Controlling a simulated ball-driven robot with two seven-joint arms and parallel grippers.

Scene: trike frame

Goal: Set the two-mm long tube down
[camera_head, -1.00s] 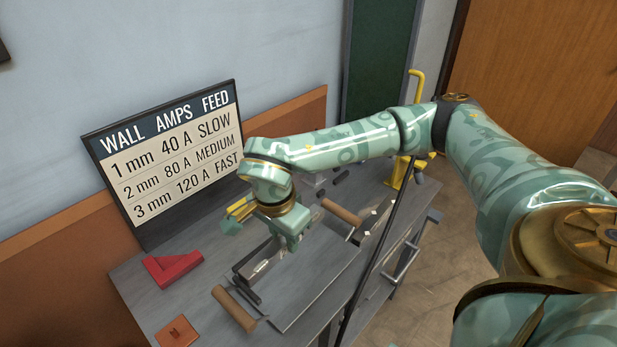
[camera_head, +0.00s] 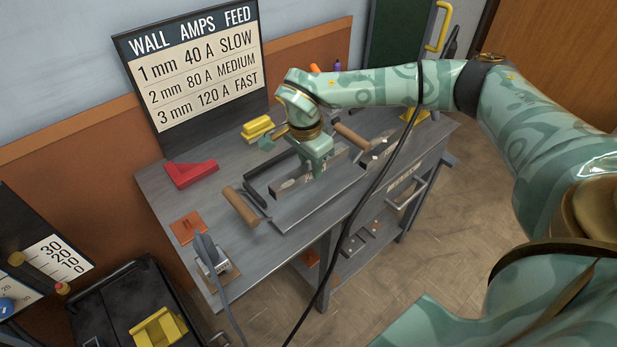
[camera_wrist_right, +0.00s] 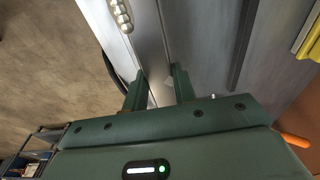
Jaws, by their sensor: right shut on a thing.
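The grey long tube (camera_head: 289,184) lies lengthwise, low over or on the flat metal plate (camera_head: 310,208) on the workbench. A small marking shows on its side. My right gripper (camera_head: 319,170) reaches down from above and is shut on the tube near its middle, hiding that stretch. In the right wrist view the two green fingers (camera_wrist_right: 160,92) stand either side of a long grey metal piece. I cannot tell whether the tube's underside touches the plate. My left gripper is not in view.
A red angle block (camera_head: 191,174), yellow block (camera_head: 257,128) and orange square (camera_head: 187,228) sit on the bench (camera_head: 158,198). A dark cable (camera_head: 376,185) crosses in front.

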